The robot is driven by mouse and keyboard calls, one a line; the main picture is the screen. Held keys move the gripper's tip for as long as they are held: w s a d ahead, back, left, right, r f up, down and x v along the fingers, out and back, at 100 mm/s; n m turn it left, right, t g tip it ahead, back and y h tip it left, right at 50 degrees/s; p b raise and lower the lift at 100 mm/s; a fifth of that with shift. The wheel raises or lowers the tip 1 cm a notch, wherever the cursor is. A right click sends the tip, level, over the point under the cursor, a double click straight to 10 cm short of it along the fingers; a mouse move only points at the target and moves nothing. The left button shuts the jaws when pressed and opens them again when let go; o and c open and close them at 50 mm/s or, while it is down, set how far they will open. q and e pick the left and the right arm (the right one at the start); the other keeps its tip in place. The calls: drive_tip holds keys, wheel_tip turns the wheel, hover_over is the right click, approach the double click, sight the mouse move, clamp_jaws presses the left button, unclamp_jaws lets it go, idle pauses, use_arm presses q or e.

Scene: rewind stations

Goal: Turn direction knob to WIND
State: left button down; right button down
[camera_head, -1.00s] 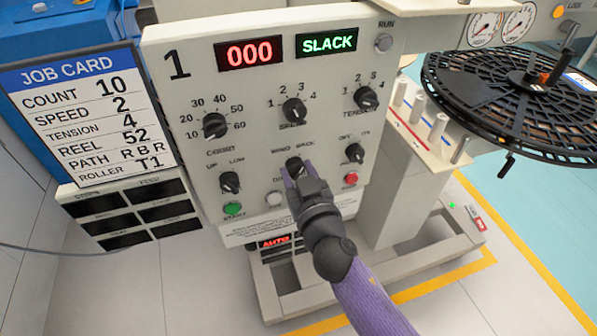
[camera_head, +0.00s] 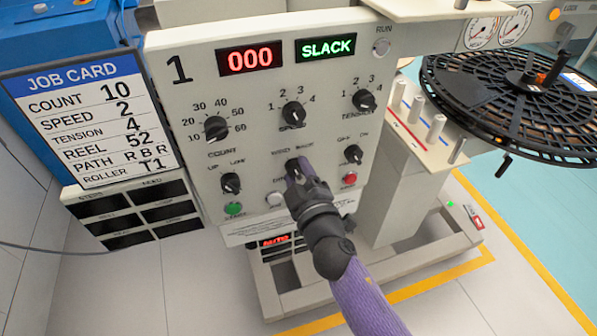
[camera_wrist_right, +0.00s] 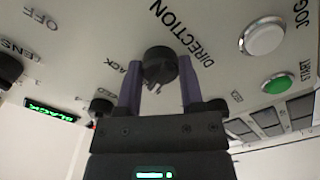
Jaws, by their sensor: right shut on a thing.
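The direction knob (camera_head: 292,163) is a small black knob low in the middle of station 1's panel, with WIND and BACK lettering above it. My right gripper (camera_head: 297,174) is at the panel, its purple fingers on this knob. In the right wrist view, the knob (camera_wrist_right: 160,62) sits between the two fingers, below the DIRECTION label, and the right gripper (camera_wrist_right: 159,78) is shut on it. Which word the knob points at is hard to tell, as the gripper partly hides it. My left gripper is not in view.
Near the knob are a white jog button (camera_head: 276,199), a green start button (camera_head: 234,208), a red button (camera_head: 349,178) and an UP/LOW knob (camera_head: 231,183). The displays (camera_head: 301,54) read 000 and SLACK. A job card (camera_head: 92,118) stands left; a black reel (camera_head: 510,95) lies right.

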drive_tip(key=shift+n, duration=0.8)
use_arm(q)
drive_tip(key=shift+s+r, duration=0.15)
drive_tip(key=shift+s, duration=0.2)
use_arm(e)
drive_tip(key=shift+n, duration=0.3)
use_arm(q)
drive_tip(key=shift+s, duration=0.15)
use_arm(e)
drive_tip(key=c, duration=0.6)
unclamp_jaws()
drive_tip(key=shift+c, duration=0.2)
drive_tip(key=o, duration=0.4)
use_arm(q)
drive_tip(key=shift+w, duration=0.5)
